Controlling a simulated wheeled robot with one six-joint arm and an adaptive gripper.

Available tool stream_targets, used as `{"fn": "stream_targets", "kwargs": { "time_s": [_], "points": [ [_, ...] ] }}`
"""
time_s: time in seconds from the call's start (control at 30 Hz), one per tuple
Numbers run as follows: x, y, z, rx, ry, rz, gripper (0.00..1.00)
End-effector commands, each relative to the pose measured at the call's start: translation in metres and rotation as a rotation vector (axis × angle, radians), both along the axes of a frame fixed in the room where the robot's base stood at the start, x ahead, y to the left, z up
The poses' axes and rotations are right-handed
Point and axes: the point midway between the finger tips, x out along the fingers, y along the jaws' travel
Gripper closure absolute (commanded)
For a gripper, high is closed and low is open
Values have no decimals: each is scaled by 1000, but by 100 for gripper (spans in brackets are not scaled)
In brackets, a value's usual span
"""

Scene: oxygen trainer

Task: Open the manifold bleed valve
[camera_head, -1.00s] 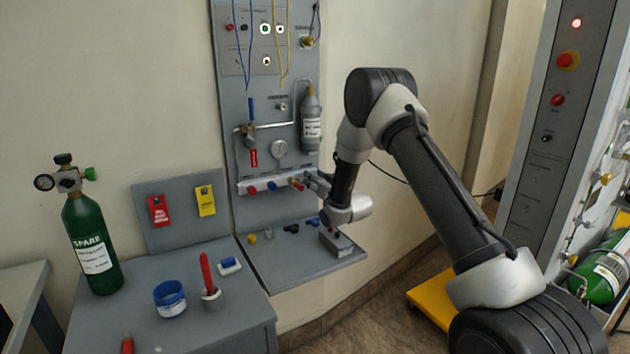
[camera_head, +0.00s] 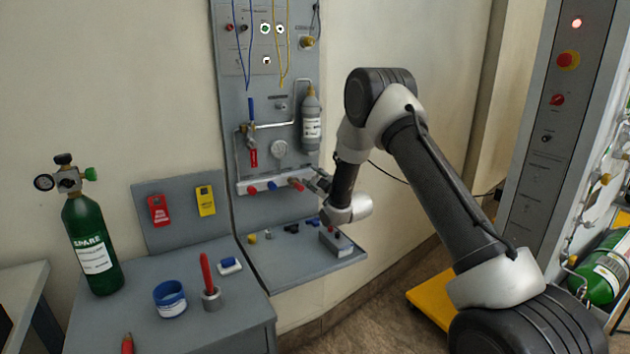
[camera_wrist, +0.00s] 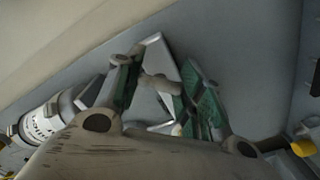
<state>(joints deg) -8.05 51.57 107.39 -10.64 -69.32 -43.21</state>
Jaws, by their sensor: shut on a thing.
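The stem appears to be the bleed valve's handle. A pale block behind the fingers is partly hidden. How far the valve is turned cannot be told.
A shelf (camera_head: 290,262) with small fittings lies below. A green spare bottle (camera_head: 90,240) stands on the left bench.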

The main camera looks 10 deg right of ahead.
Motion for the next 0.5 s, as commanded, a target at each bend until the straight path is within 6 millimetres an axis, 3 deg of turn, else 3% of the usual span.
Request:
{"fn": "stream_targets", "kwargs": {
  "time_s": [0.5],
  "points": [
    [-1,0,-2,-451,-141,0,86]
  ]
}}
